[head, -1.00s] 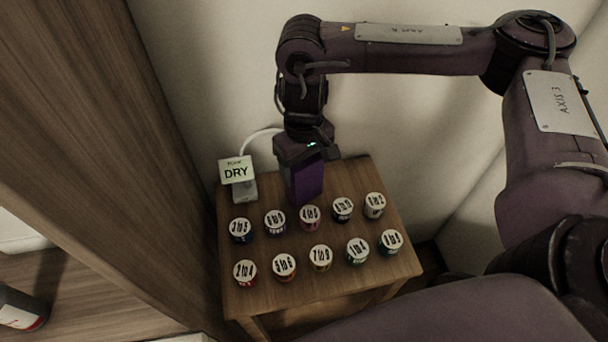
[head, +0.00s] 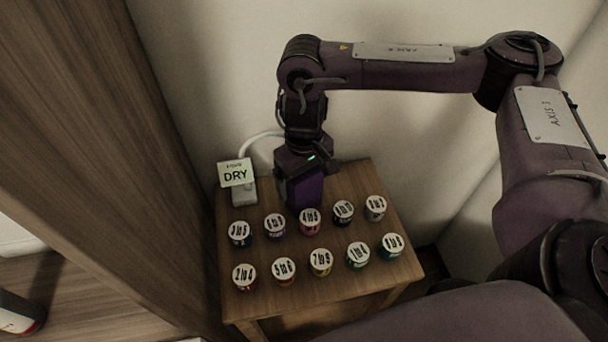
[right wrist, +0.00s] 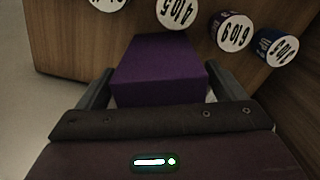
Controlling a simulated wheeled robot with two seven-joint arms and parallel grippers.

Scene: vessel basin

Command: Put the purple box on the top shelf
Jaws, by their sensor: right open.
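The purple box (head: 308,190) stands upright at the back of the small wooden table (head: 386,290), behind the rows of labelled pots. My right gripper (head: 300,178) is directly over it with its fingers down around the box. In the right wrist view the box (right wrist: 160,66) lies between the two fingers of the right gripper (right wrist: 158,90). The jaws are open, with a finger on each side of the box. Whether either finger touches it I cannot tell. The top shelf is not clearly in view. My left gripper is not in view.
Several small pots with white lids (head: 320,262) stand in two rows just in front of the box. A tall wooden panel (head: 130,150) rises on the left. A wall is behind the table.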

